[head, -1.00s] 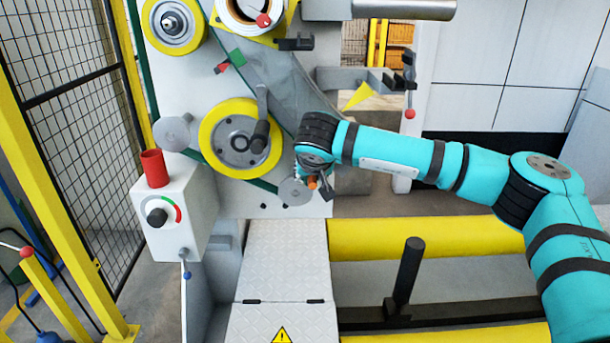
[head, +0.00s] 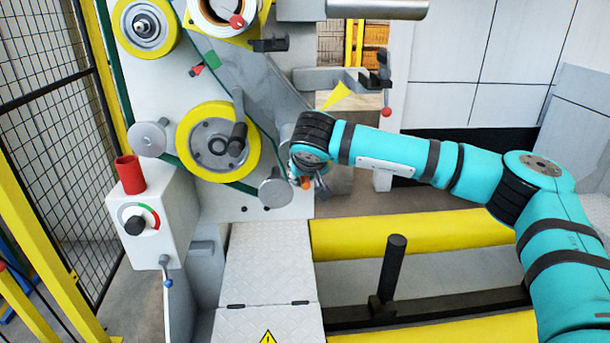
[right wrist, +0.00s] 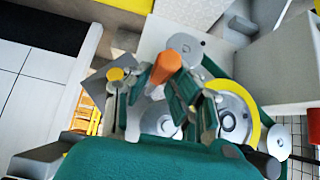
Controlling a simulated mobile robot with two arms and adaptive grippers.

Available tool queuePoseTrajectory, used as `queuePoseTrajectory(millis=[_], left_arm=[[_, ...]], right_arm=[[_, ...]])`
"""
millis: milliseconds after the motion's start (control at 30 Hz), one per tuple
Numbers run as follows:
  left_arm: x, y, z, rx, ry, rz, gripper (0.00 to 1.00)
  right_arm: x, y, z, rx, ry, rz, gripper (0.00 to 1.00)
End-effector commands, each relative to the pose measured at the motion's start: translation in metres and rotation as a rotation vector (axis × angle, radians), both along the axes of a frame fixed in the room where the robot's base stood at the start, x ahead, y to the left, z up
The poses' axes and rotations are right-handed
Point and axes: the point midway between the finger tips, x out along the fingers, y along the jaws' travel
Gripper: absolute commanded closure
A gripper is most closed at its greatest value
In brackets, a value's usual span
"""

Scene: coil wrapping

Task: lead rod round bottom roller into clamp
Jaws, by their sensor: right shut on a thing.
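My right gripper (head: 309,186) hangs just right of the bottom roller (head: 276,188), a grey disc low on the machine face. The rod (head: 305,183) shows only as a short orange end beside the fingers; the wrist hides the rest. In the right wrist view my gripper (right wrist: 165,100) has its fingers closed around the orange rod (right wrist: 166,68), whose end stands out beyond them. The bottom roller (right wrist: 184,47) is close behind it, with a small gap in the head view. A dark jaw-like bracket (head: 383,75) is at upper right; I cannot tell whether it is the clamp. My left gripper is out of view.
A large yellow-rimmed wheel (head: 217,142) and a grey roller (head: 148,139) are left of the gripper. A control box (head: 160,215) with a red cup (head: 130,175) stands at lower left. A yellow beam (head: 410,235) crosses below my arm. A dark post (head: 390,270) rises there.

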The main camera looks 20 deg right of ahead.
Motion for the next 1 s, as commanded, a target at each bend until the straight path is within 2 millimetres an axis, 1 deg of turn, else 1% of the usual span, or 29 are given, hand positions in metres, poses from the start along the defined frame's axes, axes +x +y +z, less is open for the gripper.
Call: queuePoseTrajectory(millis=[267,633,900,1000], left_arm=[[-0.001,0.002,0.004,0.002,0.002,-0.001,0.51],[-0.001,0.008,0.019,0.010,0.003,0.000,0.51],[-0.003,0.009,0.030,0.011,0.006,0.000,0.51],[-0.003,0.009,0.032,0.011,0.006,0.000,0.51]], right_arm=[[0.000,-0.003,0.007,0.000,-0.002,-0.001,1.00],[-0.004,-0.015,0.031,0.001,-0.005,-0.002,1.00],[-0.006,-0.025,0.048,0.001,-0.005,-0.004,1.00],[-0.007,-0.028,0.051,0.001,-0.005,-0.004,1.00]])
